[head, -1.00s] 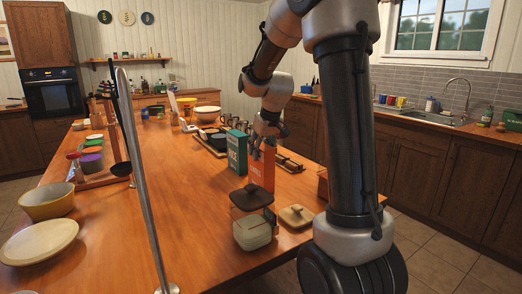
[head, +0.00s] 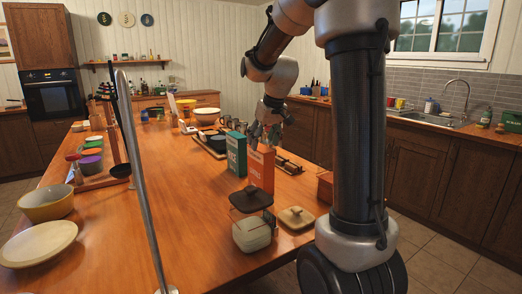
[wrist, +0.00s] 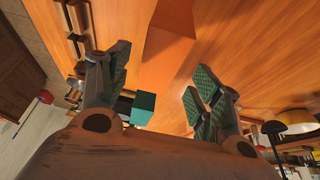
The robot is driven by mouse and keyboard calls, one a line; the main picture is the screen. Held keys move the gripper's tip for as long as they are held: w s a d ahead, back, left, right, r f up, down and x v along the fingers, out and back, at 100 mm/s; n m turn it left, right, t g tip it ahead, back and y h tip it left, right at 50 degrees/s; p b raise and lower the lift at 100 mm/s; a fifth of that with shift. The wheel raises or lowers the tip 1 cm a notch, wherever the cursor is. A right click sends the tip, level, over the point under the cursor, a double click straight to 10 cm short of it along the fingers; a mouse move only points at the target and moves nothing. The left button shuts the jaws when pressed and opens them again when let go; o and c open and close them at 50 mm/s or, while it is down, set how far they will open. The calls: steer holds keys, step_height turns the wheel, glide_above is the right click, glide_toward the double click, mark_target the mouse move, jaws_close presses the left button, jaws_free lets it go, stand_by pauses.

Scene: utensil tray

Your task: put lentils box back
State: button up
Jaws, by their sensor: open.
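A green box (head: 236,154) and an orange box (head: 262,168) stand upright side by side on the wooden island. Their lettering is too small to read, so I cannot tell which is the lentils box. My gripper (head: 265,132) is open and empty, just above and behind the orange box in the head view. In the wrist view my gripper (wrist: 158,75) has its fingers spread wide. The orange box (wrist: 168,60) and the green box's top (wrist: 143,106) show between and beyond them.
A dark-lidded container (head: 251,199), a white dish (head: 251,234) and a wooden lid (head: 296,217) stand in front of the boxes. A dark tray (head: 208,145) lies behind the green box. The island's middle left is clear.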

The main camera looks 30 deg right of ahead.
steer(key=v, duration=0.6)
steer(key=shift+r, duration=0.15)
steer(key=shift+s+r, duration=0.25)
steer(key=shift+s, duration=0.05)
steer(key=s+a+f, duration=0.2)
steer(key=s+a, duration=0.1)
steer(key=s, duration=1)
steer(key=s+a+f, duration=0.3)
steer(key=s+a, duration=0.1)
steer(key=s, duration=0.9)
steer(key=shift+f, duration=0.2)
